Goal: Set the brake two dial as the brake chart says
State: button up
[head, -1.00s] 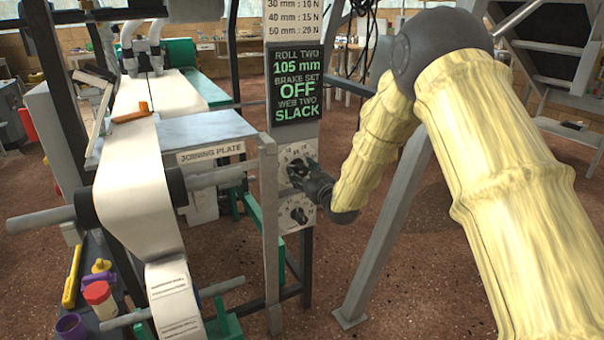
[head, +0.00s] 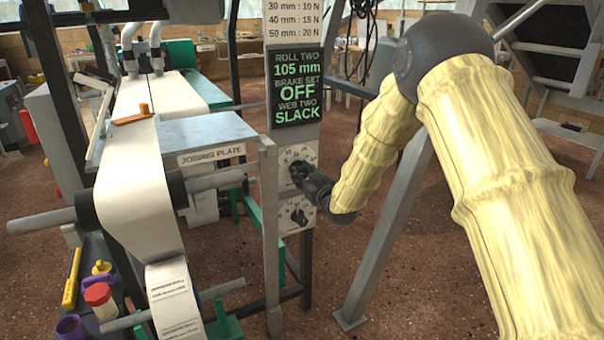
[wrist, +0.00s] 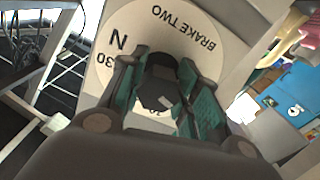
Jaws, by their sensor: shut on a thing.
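The brake two dial (wrist: 208,30) is a pale round face marked "BRAKE TWO", "N" and "30" in the wrist view; other marks are partly hidden. It is the upper dial (head: 298,154) on the post in the head view. My gripper (wrist: 166,95) has its green-padded fingers shut on the dark knob (wrist: 160,68) at the dial's middle. The fingers hide much of the knob, so its pointer setting is unclear. The brake chart (head: 293,18) shows "30 mm : 10 N", "40 mm : 15 N" and "50 mm : 20 N"; its top is cut off. The display (head: 297,88) reads roll two 105 mm, brake set OFF, web two SLACK.
A second dial (head: 297,214) sits just below on the same post. A grey upright (head: 269,220) stands close left of the dials. The paper roll (head: 135,195) and joining plate (head: 211,155) are further left. A slanted grey leg (head: 385,235) stands behind my arm.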

jog(key=m+p, duration=0.2)
jog(key=m, duration=0.2)
jog(key=shift+r+p, duration=0.1)
jog(key=shift+p, duration=0.3)
jog(key=m+p, duration=0.1)
jog(key=m, duration=0.4)
jog(key=shift+a, duration=0.1)
dwell(0.3)
jog(key=o, duration=1)
jog(key=shift+s, duration=0.15)
jog(key=v, duration=1.2)
